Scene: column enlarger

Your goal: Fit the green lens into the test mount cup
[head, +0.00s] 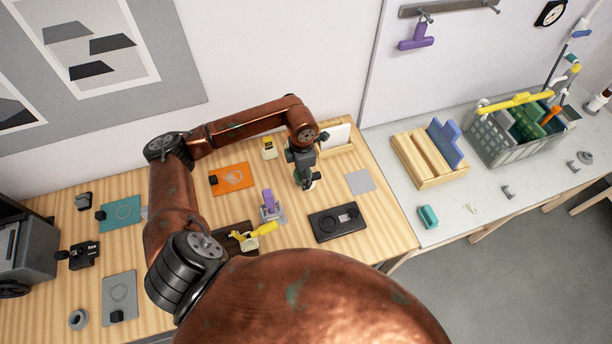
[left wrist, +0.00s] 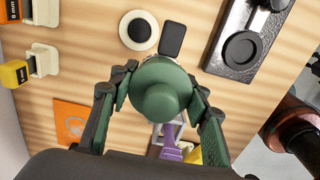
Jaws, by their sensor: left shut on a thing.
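The green lens (left wrist: 158,88) is a round, stepped dark-green piece. My left gripper (left wrist: 160,100) is shut on it, with one finger on each side, and holds it over the wooden table. In the head view my left gripper (head: 305,180) points down behind the black plate. This black plate (head: 322,232) carries a round dark seat, which also shows in the left wrist view (left wrist: 241,49). A pale ring with a dark centre (left wrist: 138,31) lies beyond the lens. I cannot tell which of these is the test mount cup. My right gripper is not in view.
An orange plate (head: 231,181) lies left of the gripper, and a grey square (head: 360,181) lies right. A purple-handled piece (head: 268,203) and a yellow-handled tool (head: 255,236) stand nearby. A grey basket (head: 502,145) stands on the right-hand table.

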